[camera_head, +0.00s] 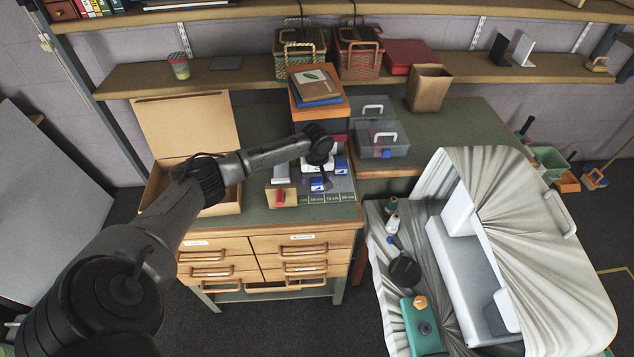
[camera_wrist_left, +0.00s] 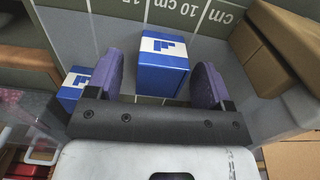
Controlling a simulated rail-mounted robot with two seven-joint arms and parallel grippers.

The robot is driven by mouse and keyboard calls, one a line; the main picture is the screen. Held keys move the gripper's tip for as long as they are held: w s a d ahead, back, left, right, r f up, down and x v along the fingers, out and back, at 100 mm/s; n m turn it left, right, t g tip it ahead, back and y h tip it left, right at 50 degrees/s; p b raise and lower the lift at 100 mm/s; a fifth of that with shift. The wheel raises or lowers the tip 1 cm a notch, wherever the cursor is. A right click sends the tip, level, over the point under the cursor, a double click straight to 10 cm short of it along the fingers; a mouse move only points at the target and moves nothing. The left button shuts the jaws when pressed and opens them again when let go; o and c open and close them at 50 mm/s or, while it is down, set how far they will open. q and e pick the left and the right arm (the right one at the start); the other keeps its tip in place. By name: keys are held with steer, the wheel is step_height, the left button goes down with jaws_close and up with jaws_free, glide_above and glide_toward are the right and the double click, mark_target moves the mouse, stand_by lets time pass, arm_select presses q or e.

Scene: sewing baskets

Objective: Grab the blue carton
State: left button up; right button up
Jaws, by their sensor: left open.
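A blue carton with a white top and blue mark (camera_wrist_left: 164,68) stands on the grey measuring mat (camera_head: 328,198). In the head view it shows as a small blue and white box (camera_head: 317,186). My left gripper (camera_wrist_left: 157,85) is open above it, with one purple finger on each side of the carton. A gap shows between the carton and each finger in the wrist view. A second blue and white carton (camera_wrist_left: 72,92) stands to the left, outside the fingers; in the head view it is to the right (camera_head: 342,163). My right gripper is not in view.
A tan box (camera_wrist_left: 278,45) is close beside the right finger in the wrist view. A large open cardboard box (camera_head: 188,125) stands left on the worktop. An orange box with books (camera_head: 319,97) and clear plastic boxes (camera_head: 381,143) stand behind the mat.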

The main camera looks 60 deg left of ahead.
arm_select(q)
steer(key=shift+f, duration=0.45)
steer(key=shift+c, duration=0.3)
steer(key=c, duration=0.9)
steer(key=shift+c, duration=0.2)
